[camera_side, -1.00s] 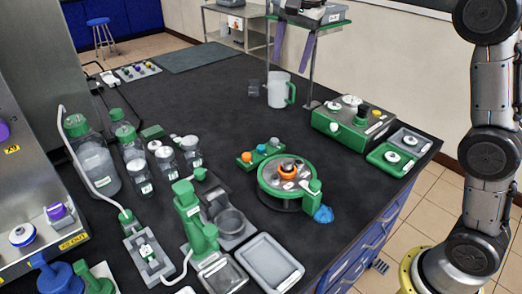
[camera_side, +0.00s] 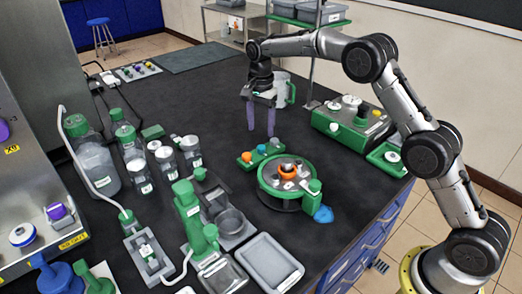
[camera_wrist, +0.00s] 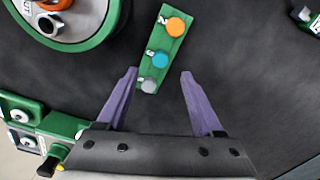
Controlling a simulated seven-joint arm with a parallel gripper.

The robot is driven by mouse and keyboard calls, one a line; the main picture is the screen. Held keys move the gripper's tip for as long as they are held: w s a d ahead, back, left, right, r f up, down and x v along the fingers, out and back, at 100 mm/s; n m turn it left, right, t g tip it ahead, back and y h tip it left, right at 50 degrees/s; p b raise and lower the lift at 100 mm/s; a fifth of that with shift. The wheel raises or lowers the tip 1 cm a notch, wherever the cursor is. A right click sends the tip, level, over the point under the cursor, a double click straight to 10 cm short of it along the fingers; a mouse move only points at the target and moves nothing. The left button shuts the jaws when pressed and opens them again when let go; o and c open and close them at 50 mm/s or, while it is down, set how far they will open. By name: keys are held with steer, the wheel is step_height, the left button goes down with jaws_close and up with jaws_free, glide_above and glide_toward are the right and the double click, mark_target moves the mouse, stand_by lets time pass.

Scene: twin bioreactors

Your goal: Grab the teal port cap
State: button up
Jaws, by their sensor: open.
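The teal port cap (camera_wrist: 160,59) sits in the middle of a small green rack (camera_wrist: 168,33), between an orange cap (camera_wrist: 175,26) and a grey cap (camera_wrist: 148,86). In the side view the teal cap (camera_side: 261,149) shows on the same rack (camera_side: 254,159) on the dark bench. My gripper (camera_wrist: 156,75) is open, its two purple fingers apart on either side of the rack's grey-cap end in the wrist view. In the side view my gripper (camera_side: 261,131) points down above and just behind the rack.
A round green-rimmed device (camera_side: 288,171) with an orange part stands close to the rack's right. A green control box (camera_side: 350,128) is further right, and a clear jug (camera_side: 281,88) stands behind my gripper. Bottles (camera_side: 93,160) stand left. Bench behind the rack is clear.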

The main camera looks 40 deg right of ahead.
mark_target(261, 147)
steer(key=shift+f, duration=3.5)
jaws_close()
